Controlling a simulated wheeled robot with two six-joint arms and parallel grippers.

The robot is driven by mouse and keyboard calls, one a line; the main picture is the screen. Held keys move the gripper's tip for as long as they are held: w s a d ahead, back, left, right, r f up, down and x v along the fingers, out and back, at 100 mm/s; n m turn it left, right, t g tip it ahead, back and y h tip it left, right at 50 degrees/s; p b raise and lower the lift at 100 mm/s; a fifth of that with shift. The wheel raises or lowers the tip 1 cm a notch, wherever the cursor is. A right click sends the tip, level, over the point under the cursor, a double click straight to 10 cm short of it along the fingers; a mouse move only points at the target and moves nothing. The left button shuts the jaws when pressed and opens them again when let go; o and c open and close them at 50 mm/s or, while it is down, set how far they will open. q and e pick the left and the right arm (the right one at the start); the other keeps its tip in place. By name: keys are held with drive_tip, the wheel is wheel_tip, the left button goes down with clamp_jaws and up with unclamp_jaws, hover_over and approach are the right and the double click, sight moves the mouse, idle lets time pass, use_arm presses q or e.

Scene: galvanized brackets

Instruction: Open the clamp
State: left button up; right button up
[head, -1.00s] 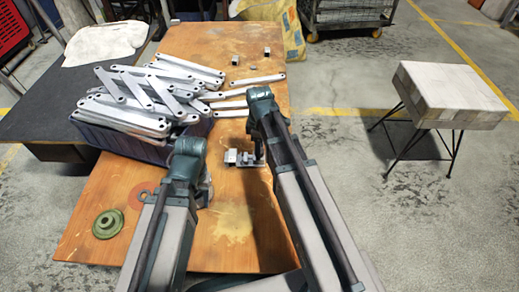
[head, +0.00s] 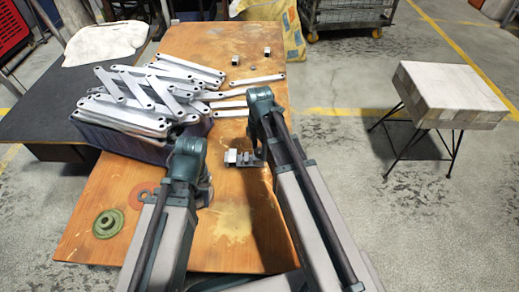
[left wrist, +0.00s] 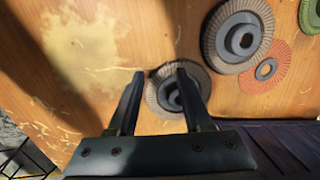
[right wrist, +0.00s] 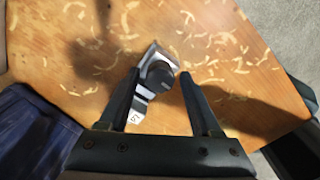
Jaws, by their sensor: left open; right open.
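The clamp (head: 246,164) is a small metal device on the wooden table, just left of my right arm in the head view. In the right wrist view the clamp (right wrist: 143,104) shows a pale metal body and a dark round knob (right wrist: 159,76). My right gripper (right wrist: 160,74) is open, with its fingers on either side of the knob; I cannot tell whether they touch it. My left gripper (left wrist: 160,73) is open and empty above a grey flap disc (left wrist: 165,96). In the head view, my arms hide most of both grippers.
A blue crate (head: 125,146) heaped with galvanized brackets (head: 150,95) stands left of my arms. More discs, one green (head: 108,223) and one reddish (head: 142,194), lie at the table's left. Small metal pieces (head: 267,51) lie at the far end. The table's front middle is clear.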

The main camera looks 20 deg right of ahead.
wheel_tip(320, 180, up, 6)
drive_tip(key=p, duration=0.6)
drive_tip(key=shift+r, duration=0.15)
use_arm(q)
wheel_tip(320, 180, up, 6)
